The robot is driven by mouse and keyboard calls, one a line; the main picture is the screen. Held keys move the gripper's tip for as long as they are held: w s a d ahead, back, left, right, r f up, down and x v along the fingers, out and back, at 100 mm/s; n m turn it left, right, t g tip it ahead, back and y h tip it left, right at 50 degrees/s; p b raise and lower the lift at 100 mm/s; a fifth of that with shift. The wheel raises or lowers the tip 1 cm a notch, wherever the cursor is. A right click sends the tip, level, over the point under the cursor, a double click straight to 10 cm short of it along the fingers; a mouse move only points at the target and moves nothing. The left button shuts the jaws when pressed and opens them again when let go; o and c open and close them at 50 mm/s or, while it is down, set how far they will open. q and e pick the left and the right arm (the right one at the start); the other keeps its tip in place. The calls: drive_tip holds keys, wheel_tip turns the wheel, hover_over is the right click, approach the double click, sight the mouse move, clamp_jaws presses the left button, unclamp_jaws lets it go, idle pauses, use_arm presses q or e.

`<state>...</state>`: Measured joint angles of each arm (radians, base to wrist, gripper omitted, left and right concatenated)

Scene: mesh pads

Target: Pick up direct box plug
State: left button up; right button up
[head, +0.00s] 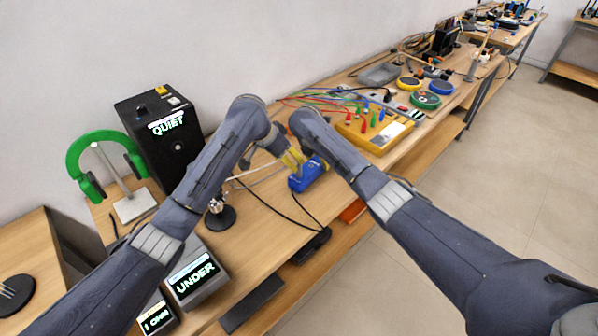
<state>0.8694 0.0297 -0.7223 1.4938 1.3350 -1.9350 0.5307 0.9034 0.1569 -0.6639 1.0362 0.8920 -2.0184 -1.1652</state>
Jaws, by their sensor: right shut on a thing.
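The direct box (307,177) is a small blue box on the bench, just below the ends of my two arms. My right gripper (294,158) is at its upper left side, close against it, and partly covered by my arms. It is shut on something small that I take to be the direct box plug. The plug itself is too small and covered to make out. I cannot make out the fingers of my left gripper. My left arm crosses the left half of the head view.
A yellow box (374,131) with coloured leads lies right of the direct box. A black speaker (160,133), green headphones (88,150) on a stand and lit displays (195,275) are at left. Black cables run over the bench, whose front edge is near the direct box.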

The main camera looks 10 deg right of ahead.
sight(299, 172)
use_arm(q)
drive_tip(key=shift+a+x, duration=0.2)
drive_tip(key=shift+x, duration=4.85)
drive_tip(key=shift+o, duration=0.4)
drive_tip(key=shift+s+f, duration=0.1)
drive_tip(key=shift+f, duration=0.05)
clamp_jaws()
drive_tip(key=shift+f, duration=0.1)
